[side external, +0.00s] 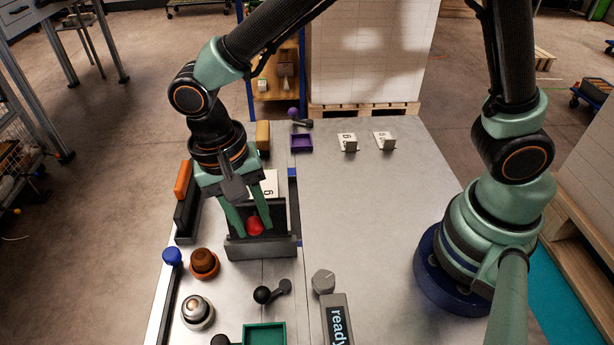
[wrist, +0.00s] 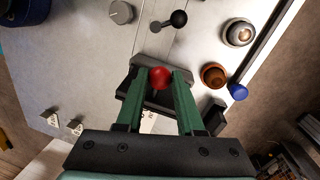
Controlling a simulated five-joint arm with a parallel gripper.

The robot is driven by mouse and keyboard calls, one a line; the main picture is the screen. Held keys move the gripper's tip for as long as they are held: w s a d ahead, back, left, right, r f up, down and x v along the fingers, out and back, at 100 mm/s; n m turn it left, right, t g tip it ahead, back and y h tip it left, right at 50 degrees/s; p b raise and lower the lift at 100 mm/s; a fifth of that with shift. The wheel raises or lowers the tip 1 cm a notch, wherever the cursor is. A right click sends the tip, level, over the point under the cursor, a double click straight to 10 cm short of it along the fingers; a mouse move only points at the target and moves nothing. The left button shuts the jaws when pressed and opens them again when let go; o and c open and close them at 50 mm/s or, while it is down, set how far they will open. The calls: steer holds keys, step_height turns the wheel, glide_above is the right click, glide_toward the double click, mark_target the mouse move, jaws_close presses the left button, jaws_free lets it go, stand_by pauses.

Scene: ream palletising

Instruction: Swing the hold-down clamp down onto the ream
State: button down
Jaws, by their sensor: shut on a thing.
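My gripper (side external: 258,228) points down into a dark open-topped holder (side external: 262,247) on the table's left side. Its green fingers are shut on a red ball knob (side external: 254,225), low inside the holder. In the wrist view the red knob (wrist: 160,77) sits between the fingertips (wrist: 160,74). I take it for the clamp's handle; the clamp's arm is mostly hidden, and I cannot tell its angle. A white piece marked 6 (side external: 269,182) shows behind the holder, partly hidden by my gripper. I cannot tell whether it is the ream or a label.
Brown (side external: 204,263) and silver (side external: 197,311) knobs and a black ball lever (side external: 271,293) stand in front. A dark bin with an orange top (side external: 184,182) is at left. A "ready" display (side external: 337,325) and a green tray (side external: 264,335) are at the front. The table's middle is clear.

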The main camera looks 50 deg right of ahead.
steer(key=shift+r, duration=0.1)
stand_by(0.6)
steer(key=shift+w+d+r, duration=0.15)
steer(key=shift+w+d, duration=0.25)
steer(key=shift+w, duration=0.1)
steer(key=c, duration=0.5)
jaws_free()
steer(key=shift+c, duration=0.2)
step_height(320, 180, up, 12)
steer(key=w+a, duration=0.1)
steer(key=shift+w, duration=0.3)
steer(key=shift+a, duration=0.1)
steer(key=shift+c, duration=0.3)
